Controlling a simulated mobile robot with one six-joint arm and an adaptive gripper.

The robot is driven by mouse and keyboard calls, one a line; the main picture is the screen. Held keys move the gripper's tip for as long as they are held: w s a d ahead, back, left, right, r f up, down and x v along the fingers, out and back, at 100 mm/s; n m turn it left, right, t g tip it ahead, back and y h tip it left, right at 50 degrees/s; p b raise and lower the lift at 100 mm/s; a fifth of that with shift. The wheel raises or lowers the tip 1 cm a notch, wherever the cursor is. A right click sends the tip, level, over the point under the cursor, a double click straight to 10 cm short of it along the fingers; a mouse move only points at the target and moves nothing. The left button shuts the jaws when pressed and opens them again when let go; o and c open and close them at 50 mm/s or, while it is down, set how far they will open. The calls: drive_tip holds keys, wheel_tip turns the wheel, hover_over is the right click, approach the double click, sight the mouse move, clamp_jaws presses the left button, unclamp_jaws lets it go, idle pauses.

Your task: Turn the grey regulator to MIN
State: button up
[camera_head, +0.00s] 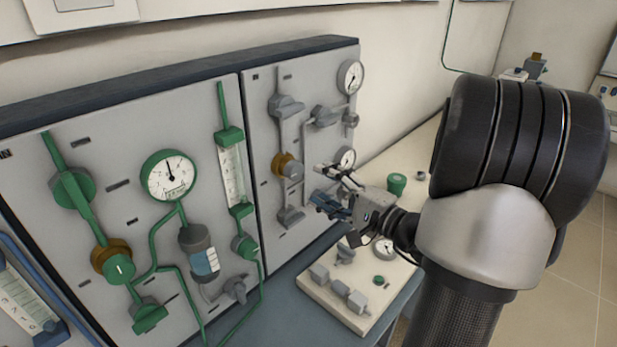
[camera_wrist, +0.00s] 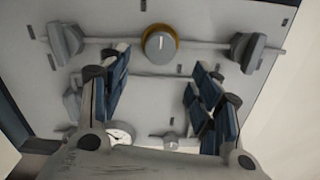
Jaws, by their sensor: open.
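The grey regulator (camera_head: 291,170) is a round grey knob with a brass-coloured collar on the right grey panel. In the wrist view the regulator (camera_wrist: 161,43) sits top centre, with a short pale mark on its face; no MIN label is readable. My gripper (camera_head: 325,187) is open and empty, to the right of the regulator and in front of the panel. In the wrist view my gripper (camera_wrist: 160,75) has its two blue-padded fingers apart, with the regulator above the gap between them. The fingers appear clear of it.
Grey valve handles (camera_wrist: 66,42) (camera_wrist: 241,50) flank the regulator along its pipe. Gauges (camera_head: 350,77) (camera_head: 345,159) are on the panel's right side. A left panel carries green fittings and a green gauge (camera_head: 169,175). A pale block with small valves (camera_head: 333,303) lies on the bench below.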

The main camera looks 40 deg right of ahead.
drive_tip(key=shift+s+d, duration=0.2)
drive_tip(key=shift+s, duration=1.5)
